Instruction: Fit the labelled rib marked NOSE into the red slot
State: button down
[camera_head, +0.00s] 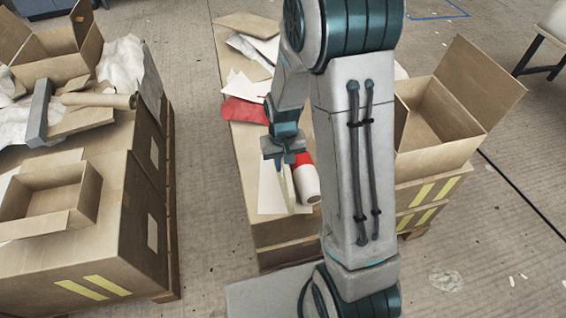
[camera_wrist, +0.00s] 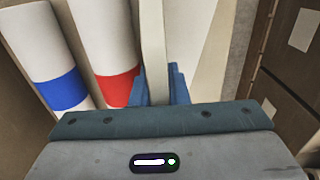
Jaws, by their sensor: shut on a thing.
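My gripper (camera_head: 287,163) is shut on a thin cream strip, which I take to be the rib (camera_head: 290,188); it hangs down from the jaws. In the wrist view the rib (camera_wrist: 153,45) stands between the teal fingers (camera_wrist: 161,84) and runs toward the top edge. No NOSE label is readable on it. A white roll-shaped mould with a red band (camera_head: 306,183) is just right of the rib; it also shows in the wrist view (camera_wrist: 112,40), left of the fingers. No slot can be made out, and I cannot tell whether the rib touches the mould.
A second white roll with a blue band (camera_wrist: 62,90) lies further left in the wrist view. A red cloth (camera_head: 243,110) and sheets lie behind my gripper on the cardboard-coloured stack. Open boxes stand left (camera_head: 50,200) and right (camera_head: 440,120).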

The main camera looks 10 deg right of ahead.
jog(key=shift+f, duration=0.1)
jog(key=c, duration=1.4)
grip_release()
notch_tip(320, 180, up, 12)
jog(key=p, duration=0.2)
jog(key=shift+r+p, duration=0.2)
jog(key=shift+p, duration=0.1)
jog(key=s+d+r+t, duration=0.1)
jog(key=s+r, duration=0.3)
jog(key=s, duration=0.3)
jog(key=s+d+r, duration=0.1)
jog(key=s+r, duration=0.3)
jog(key=s, duration=0.4)
jog(key=shift+r+t, duration=0.15)
jog(key=shift+t, duration=0.25)
